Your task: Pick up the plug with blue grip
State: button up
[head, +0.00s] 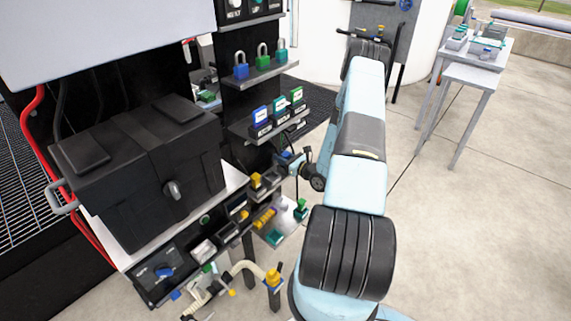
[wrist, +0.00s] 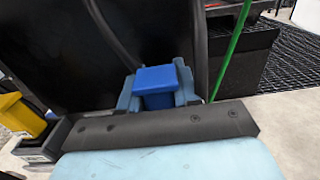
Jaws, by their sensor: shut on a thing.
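The plug with blue grip (wrist: 156,78) shows in the wrist view as a bright blue block between the fingers of my gripper (wrist: 158,92). The fingers are shut on it from its left and right sides. Its lower end is hidden by the fingers and the dark bar of my wrist. In the head view my gripper (head: 291,163) is small, beside the right end of the shelves. I cannot tell from the pictures whether the plug is clear of its seat.
A yellow-topped block (wrist: 22,115) stands left of my gripper in the wrist view, and a green cable (wrist: 232,48) runs on the right. Padlocks, including a blue one (head: 241,66), stand on the upper shelf. A black case (head: 145,165) is at left. Open floor lies right.

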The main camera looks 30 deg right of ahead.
jog(key=shift+r, duration=0.15)
grip_shut()
jog(key=shift+r, duration=0.25)
notch_tip(320, 180, up, 2)
jog(key=shift+r, duration=0.2)
jog(key=s+d+r, duration=0.2)
jog(key=s+r, duration=0.8)
jog(key=s, duration=0.4)
jog(key=shift+f, duration=0.1)
dwell(0.5)
